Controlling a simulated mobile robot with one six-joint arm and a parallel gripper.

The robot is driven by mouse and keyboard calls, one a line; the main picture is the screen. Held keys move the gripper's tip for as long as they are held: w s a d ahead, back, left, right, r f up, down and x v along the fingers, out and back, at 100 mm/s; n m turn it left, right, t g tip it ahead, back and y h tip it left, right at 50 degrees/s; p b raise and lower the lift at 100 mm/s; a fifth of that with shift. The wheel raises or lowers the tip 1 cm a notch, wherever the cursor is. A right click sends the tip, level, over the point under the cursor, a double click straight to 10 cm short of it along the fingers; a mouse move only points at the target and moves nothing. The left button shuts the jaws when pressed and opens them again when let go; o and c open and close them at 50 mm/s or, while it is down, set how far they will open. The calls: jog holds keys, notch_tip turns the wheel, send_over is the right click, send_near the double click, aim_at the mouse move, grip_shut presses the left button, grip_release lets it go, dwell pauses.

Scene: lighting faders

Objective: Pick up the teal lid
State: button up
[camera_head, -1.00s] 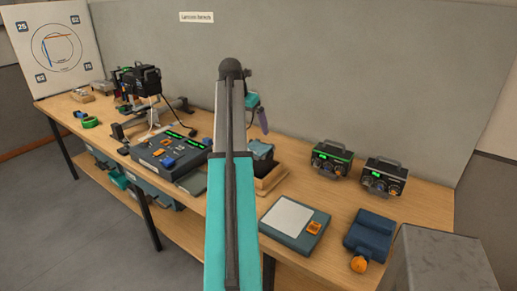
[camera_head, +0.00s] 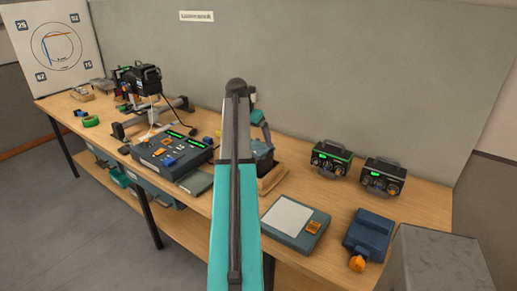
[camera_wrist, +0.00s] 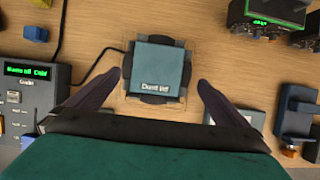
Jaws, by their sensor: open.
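The teal lid (camera_wrist: 158,68) is a dark teal square with a white label on top, seen from above in the wrist view. It sits on a dark base with rounded parts showing around its edges. In the head view the lid (camera_head: 262,152) is partly hidden behind my arm. My gripper (camera_wrist: 159,80) is open, with one finger to the left and one to the right of the lid, both apart from it in the picture. In the head view my gripper (camera_head: 266,134) is just above the lid, partly covered by my arm. The height gap is hard to tell.
A control panel (camera_head: 172,152) with green displays stands to the left. A flat teal-grey device with a white plate (camera_head: 288,216) lies in front on the right. Two black boxes with handles (camera_head: 330,159) stand at the back right. A wooden tray (camera_head: 273,180) is beside the lid.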

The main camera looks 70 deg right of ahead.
aim_at(258, 147)
jog(key=shift+f, duration=0.15)
jog(key=shift+p+x, duration=1.15)
jog(key=shift+x, duration=1.35)
jog(key=shift+w, duration=0.15)
jog(key=c, duration=1.2)
jog(key=shift+d+r, duration=0.1)
jog(key=shift+r, duration=0.1)
jog(key=shift+r+b, duration=0.8)
jog(key=shift+r, duration=0.75)
jog(key=w+a+b, duration=0.2)
jog(key=w+a, duration=0.1)
jog(key=a, duration=0.4)
jog(key=w+a+r+b, duration=0.1)
jog(key=w+a+b, duration=0.1)
jog(key=a, duration=0.6)
jog(key=shift+w+r, duration=0.3)
jog(key=shift+w, duration=0.1)
